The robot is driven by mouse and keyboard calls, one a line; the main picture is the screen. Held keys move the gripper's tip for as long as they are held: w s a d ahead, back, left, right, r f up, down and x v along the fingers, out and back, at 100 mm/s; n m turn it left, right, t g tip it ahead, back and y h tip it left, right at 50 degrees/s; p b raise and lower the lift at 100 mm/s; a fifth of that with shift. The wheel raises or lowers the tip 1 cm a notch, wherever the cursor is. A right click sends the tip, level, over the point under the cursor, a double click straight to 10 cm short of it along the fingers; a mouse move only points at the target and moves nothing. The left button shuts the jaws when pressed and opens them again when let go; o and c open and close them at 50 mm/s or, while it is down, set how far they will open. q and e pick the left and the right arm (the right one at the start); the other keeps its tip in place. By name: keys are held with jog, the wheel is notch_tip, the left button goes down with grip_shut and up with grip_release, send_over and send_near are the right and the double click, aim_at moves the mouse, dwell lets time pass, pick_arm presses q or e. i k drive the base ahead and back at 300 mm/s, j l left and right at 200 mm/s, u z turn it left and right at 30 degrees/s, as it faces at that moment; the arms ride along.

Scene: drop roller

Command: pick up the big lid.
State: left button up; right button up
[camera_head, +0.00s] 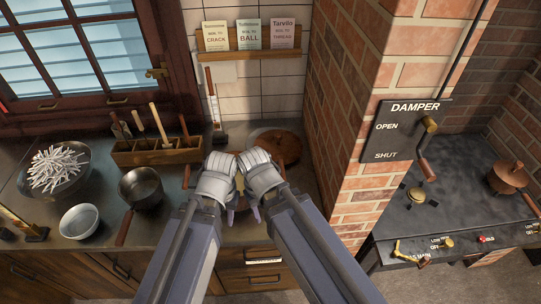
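A round brown wooden disc (282,146), which looks like the big lid, lies on the counter in the back corner beside the brick pillar. A grey rim shows behind its left edge. My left gripper (229,213) and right gripper (257,213) are close together over the counter, in front and to the left of the disc. Their fingers point down and are mostly hidden by the wrists, so their opening cannot be told. Something yellowish (242,203) shows between them, partly hidden. Neither gripper is seen touching the disc.
A saucepan (141,187), white bowl (79,221), bowl of white sticks (59,170) and wooden tool box (157,151) stand left. The brick pillar (365,110) bounds the right. Beyond it, a stove (440,215) carries a small lidded pot (507,180).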

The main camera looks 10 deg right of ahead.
aim_at(286, 145)
jog(key=k+l+u, duration=0.25)
jog(key=l+u, duration=0.2)
jog(key=k+l+u, duration=0.25)
jog(key=u, duration=0.2)
